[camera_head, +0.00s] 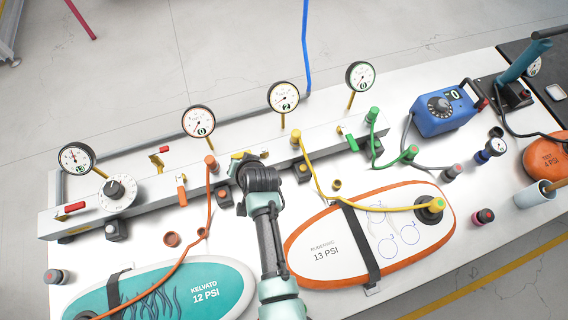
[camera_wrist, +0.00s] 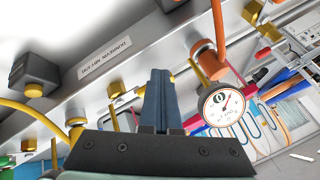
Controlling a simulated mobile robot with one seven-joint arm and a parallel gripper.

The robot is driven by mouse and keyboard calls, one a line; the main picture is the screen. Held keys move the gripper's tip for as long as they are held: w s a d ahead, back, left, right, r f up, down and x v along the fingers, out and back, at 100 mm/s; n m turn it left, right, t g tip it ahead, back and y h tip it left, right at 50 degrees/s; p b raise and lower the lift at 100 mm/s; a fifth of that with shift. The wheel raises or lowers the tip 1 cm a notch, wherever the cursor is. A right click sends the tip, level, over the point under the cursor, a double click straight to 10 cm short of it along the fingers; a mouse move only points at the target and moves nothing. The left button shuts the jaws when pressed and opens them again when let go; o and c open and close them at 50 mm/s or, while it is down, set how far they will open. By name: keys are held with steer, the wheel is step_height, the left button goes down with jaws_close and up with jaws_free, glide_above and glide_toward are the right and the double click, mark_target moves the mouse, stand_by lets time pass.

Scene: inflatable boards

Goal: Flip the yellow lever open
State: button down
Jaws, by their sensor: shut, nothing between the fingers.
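The yellow lever (camera_head: 236,157) is on the long grey manifold bar, between the orange and yellow hose fittings. In the head view it is partly hidden by my gripper (camera_head: 250,162), which is right beside it. In the wrist view, the blue fingers of my gripper (camera_wrist: 160,74) are together and empty, pointing at the bar. Small yellow parts show around the fingertips there, but I cannot tell which is the lever or whether the fingers touch it.
The orange lever (camera_head: 182,195) and orange fitting (camera_head: 211,163) are to the left. The yellow hose fitting (camera_head: 296,138) and green lever (camera_head: 352,143) are to the right. Gauges stand behind the bar. An orange-rimmed board (camera_head: 400,262) and a teal board (camera_head: 150,278) lie in front.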

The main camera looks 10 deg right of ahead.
steer(key=shift+w+a+r, duration=0.2)
steer(key=shift+w+r, duration=0.1)
steer(key=shift+w, duration=0.1)
stand_by(0.5)
